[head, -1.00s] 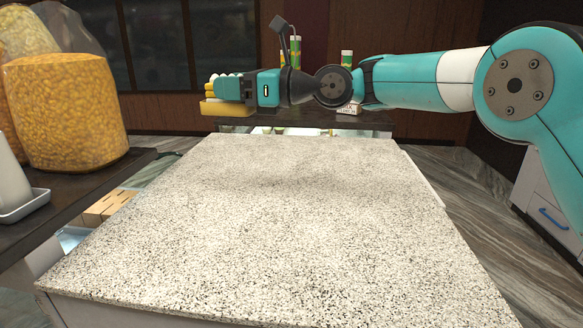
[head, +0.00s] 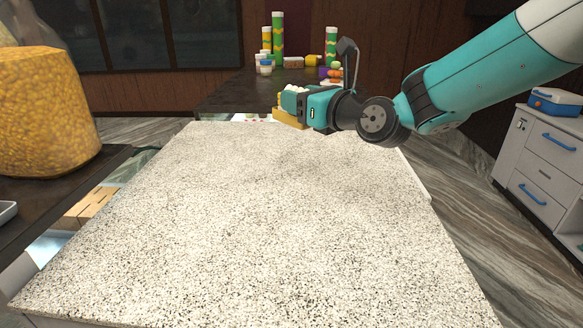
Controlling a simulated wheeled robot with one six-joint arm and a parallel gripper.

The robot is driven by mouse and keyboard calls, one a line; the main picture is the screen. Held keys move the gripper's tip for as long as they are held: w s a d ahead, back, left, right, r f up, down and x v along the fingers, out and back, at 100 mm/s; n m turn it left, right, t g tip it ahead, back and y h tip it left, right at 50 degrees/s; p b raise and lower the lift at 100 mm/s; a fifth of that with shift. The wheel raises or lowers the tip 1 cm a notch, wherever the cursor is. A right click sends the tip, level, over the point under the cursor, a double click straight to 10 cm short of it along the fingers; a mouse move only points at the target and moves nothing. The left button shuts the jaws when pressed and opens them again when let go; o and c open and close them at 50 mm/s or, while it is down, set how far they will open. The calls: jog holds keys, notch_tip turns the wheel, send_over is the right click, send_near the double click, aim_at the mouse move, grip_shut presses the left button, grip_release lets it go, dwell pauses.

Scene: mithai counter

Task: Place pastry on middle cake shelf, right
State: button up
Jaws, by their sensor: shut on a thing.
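My gripper (head: 287,105) is in the head view above the far edge of the speckled counter, pointing left. It is shut on a yellow block-like piece (head: 289,118), which looks like the pastry. The piece shows at the lower left of the jaws, and part of it is hidden by them. Pale, rounded shapes show along the top of the jaws. I cannot make out the cake shelf. Only a thin strip of a lit display (head: 250,117) shows beyond the counter's far edge.
The speckled countertop (head: 250,220) is bare. A dark counter (head: 225,97) behind carries several colourful stacked containers (head: 277,40). A white drawer cabinet (head: 545,160) with a blue-and-white box (head: 555,101) stands at right.

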notch_tip(320, 180, down, 15)
jog(key=shift+f+b, duration=0.1)
jog(key=shift+b, duration=0.45)
jog(key=shift+f, duration=0.1)
jog(key=o, duration=1)
